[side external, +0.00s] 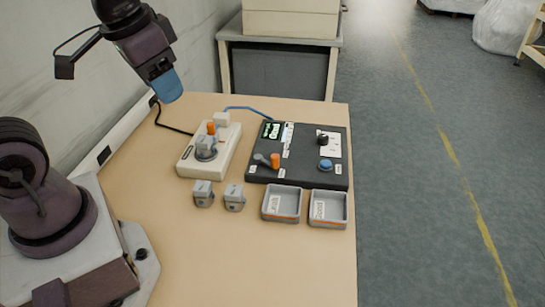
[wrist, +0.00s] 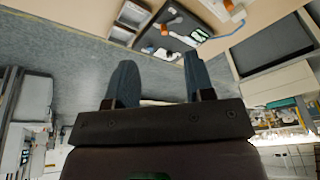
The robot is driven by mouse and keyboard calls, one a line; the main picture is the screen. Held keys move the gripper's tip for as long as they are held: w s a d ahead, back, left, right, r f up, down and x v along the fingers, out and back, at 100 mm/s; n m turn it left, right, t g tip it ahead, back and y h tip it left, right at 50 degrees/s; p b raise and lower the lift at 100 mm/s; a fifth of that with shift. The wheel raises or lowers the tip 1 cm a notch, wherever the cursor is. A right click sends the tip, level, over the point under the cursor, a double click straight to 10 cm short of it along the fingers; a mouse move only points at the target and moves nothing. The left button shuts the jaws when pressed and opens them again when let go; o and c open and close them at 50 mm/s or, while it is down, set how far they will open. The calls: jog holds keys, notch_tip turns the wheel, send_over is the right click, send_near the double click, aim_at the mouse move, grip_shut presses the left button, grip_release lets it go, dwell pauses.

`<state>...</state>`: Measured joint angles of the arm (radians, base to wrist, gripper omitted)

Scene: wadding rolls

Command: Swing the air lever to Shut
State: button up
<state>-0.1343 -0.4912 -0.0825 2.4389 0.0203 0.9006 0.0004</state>
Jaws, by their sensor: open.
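A grey lever with an orange knob (side external: 275,160) is on the left part of a black control panel (side external: 300,179). Its arm points right, toward the panel's middle. Small white labels sit around it, too small to read. A second orange handle (side external: 211,128) stands upright on a cream fixture (side external: 190,161) left of the panel. My gripper (side external: 166,87) hangs high above the table's back left, well away from both. In the wrist view my gripper (wrist: 160,85) shows two blue fingers spread apart with nothing between them; the panel (wrist: 204,17) appears beyond them, upside down.
The panel also has a small screen (side external: 271,130), a black knob (side external: 322,140) and a blue button (side external: 325,165). Two grey trays (side external: 268,215) (side external: 342,222) and two small grey parts (side external: 203,194) (side external: 235,198) lie in front. A blue hose (side external: 250,108) joins fixture and panel. The front table is clear.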

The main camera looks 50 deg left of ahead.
jog(key=w+a+f+m+g, duration=0.2)
jog(key=w+f+m+g, duration=0.1)
jog(key=w+f, duration=0.3)
jog(key=m, duration=1.4)
send_near(275, 155)
jog(key=shift+h, duration=0.4)
jog(key=f, duration=1)
jog(key=shift+a+f, duration=0.35)
jog(key=shift+f, duration=0.05)
grip_shut()
